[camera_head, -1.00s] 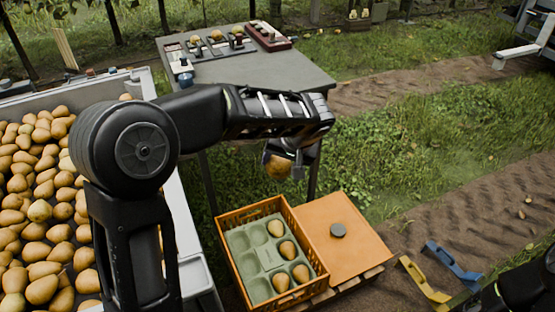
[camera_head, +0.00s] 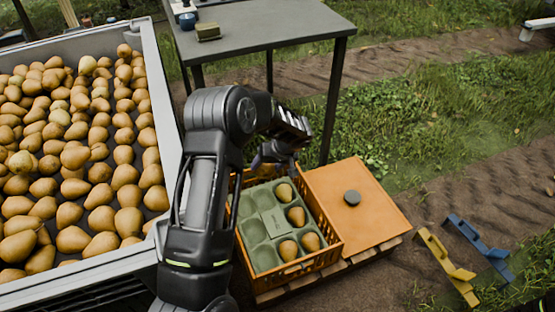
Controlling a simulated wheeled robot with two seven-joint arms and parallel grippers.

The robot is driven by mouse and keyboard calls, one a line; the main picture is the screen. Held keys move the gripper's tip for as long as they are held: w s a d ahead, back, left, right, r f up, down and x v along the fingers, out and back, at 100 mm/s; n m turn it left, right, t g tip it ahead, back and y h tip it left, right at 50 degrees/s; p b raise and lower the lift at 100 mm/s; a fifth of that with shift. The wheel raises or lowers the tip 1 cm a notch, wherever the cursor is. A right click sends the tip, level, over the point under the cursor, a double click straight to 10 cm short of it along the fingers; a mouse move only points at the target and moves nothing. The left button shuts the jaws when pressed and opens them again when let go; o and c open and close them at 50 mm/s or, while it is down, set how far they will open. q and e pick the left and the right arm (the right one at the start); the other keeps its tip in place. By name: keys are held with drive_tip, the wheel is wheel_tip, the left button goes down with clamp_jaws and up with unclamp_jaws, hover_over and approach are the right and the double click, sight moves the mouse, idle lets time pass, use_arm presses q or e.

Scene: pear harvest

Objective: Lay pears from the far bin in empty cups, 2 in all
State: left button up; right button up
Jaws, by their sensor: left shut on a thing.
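A large grey bin (camera_head: 165,85) full of yellow-brown pears (camera_head: 72,155) stands at the left. A green cup tray (camera_head: 268,258) lies in an orange crate (camera_head: 330,250) right of the bin. Pears lie in the tray's right-hand cups (camera_head: 296,216) and in one cup near the front (camera_head: 288,250). Several cups on the left side (camera_head: 253,230) look empty, partly behind my arm. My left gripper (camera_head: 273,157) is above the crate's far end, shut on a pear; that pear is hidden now. My right gripper is out of view.
A grey table (camera_head: 265,25) with a small block (camera_head: 208,32) stands behind.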

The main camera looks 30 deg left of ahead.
use_arm(q)
drive_tip(key=shift+f, duration=0.15)
wheel_tip(320, 180, down, 10)
drive_tip(key=b, duration=0.4)
idle(0.4)
drive_tip(key=shift+a, duration=0.15)
drive_tip(key=shift+a+b, duration=0.3)
drive_tip(key=shift+b, duration=0.25)
idle(0.6)
wheel_tip(320, 180, down, 3)
drive_tip(key=b, duration=0.3)
drive_tip(key=shift+b, duration=0.35)
